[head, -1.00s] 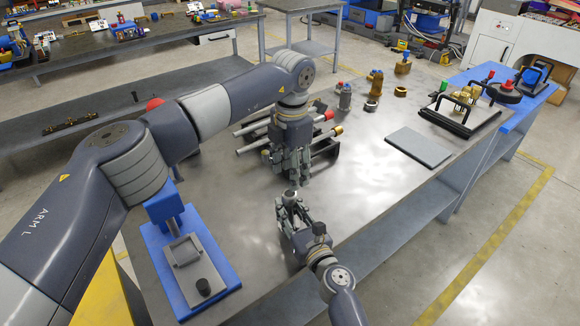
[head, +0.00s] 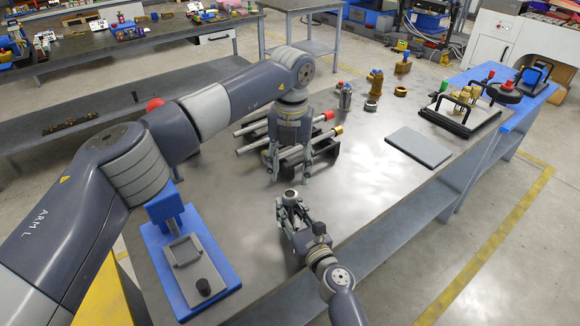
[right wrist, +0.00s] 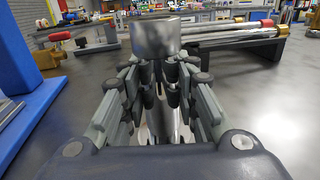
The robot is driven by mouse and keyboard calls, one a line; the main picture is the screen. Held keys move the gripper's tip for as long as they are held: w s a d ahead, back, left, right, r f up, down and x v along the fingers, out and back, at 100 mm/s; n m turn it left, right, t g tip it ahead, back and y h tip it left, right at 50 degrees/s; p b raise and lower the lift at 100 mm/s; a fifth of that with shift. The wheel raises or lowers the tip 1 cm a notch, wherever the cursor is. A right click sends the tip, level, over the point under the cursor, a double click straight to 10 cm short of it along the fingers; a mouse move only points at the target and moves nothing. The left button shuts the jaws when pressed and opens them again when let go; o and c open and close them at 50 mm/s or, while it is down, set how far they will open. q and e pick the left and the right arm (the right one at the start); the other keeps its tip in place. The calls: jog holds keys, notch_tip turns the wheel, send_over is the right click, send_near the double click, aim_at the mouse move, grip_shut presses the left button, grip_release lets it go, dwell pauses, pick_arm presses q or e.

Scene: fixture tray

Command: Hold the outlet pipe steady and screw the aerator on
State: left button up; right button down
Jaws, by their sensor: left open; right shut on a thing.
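My right gripper (head: 290,212) is shut on a silver piece (right wrist: 155,38) low over the front of the table. In the right wrist view the piece has a wide, smooth round end above the fingertips, and a slimmer silver shaft runs back between the fingers. I cannot tell whether this is the outlet pipe alone or the pipe with the aerator on it. In the head view only its small top (head: 290,194) shows. My left gripper (head: 288,176) points down, open and apparently empty, above and behind the right one, apart from the held piece.
Silver rods (head: 254,146) with red and gold ends lie on black supports (head: 322,146) behind my left gripper. Several small fittings (head: 376,84) stand farther back. A grey plate (head: 418,147) lies right. A blue fixture (head: 212,262) stands left. The middle right of the table is clear.

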aim_at(290, 196)
pick_arm(q)
jog(key=shift+a+f, duration=0.1)
jog(key=shift+f, duration=3.9)
pick_arm(e)
jog(key=shift+f, duration=0.15)
pick_arm(q)
jog(key=shift+c, duration=0.5)
jog(key=c, duration=1)
pick_arm(e)
jog(key=shift+d, duration=0.1)
pick_arm(q)
jog(key=m, duration=0.5)
jog(key=shift+w, duration=0.1)
jog(key=o, duration=1.1)
pick_arm(e)
jog(key=shift+d, duration=0.1)
pick_arm(q)
jog(key=shift+o, duration=0.4)
